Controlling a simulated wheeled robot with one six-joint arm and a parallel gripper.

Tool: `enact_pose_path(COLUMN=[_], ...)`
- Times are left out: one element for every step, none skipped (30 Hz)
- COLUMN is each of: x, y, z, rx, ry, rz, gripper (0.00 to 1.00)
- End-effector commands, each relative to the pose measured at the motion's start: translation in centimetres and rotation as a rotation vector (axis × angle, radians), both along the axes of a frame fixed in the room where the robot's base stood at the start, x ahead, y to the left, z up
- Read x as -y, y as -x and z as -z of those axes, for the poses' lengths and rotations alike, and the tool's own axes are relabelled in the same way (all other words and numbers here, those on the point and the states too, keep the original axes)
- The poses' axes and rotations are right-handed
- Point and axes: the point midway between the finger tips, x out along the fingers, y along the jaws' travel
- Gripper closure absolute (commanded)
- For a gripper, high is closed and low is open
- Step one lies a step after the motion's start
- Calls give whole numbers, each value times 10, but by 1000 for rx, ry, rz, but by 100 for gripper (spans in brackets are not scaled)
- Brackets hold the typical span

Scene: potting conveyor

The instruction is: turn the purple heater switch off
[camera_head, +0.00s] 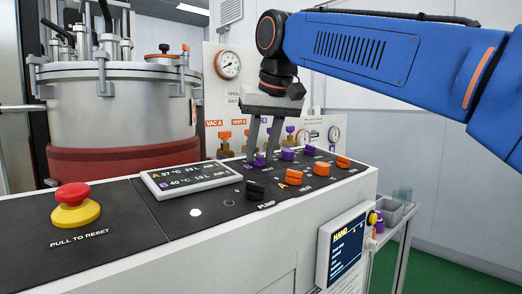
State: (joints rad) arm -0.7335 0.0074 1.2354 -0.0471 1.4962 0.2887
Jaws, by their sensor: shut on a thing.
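Three purple knobs stand in the back row of the black control panel (196,235): a left one (258,161), a middle one (287,154) and a right one (310,150). Their labels are too small or hidden, so I cannot tell which is the heater switch, nor its setting. My gripper (259,155) points down from above with its fingers around the left purple knob and is shut on it. The fingers hide part of that knob.
Orange knobs (294,177) form the row in front, with a black pump knob (255,190) at left. A tilted display (190,178) and a red emergency button (72,195) are further left. Gauges and valves stand behind. A steel vessel (120,105) is at back left.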

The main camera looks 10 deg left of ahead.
Motion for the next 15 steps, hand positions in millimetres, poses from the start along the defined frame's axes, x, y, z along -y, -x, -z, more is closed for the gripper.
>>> enact_pose_path(x=[1,1,1,1,2,2,2,2,2,2,2,3,3,3,3], y=[0,0,-1,-1,-1,-1,-1,-1,-1,-2,-2,-2,-2,-2,-2], z=[0,0,0,0,0,1,1,1,1,1,1,1,1,1,0], rx=[2,5,9,11,15,19,23,25,31,35,38,43,47,50,55], ry=[3,6,9,10,13,17,20,22,26,30,32,36,40,43,46], rz=[-27,-46,-74,-98,-122,-157,-183,-211,-250,-278,-306,-342,-371,-399,-437], gripper=[95,95,95,95,95,95,95,95,95,95,95,95,95,95,95])
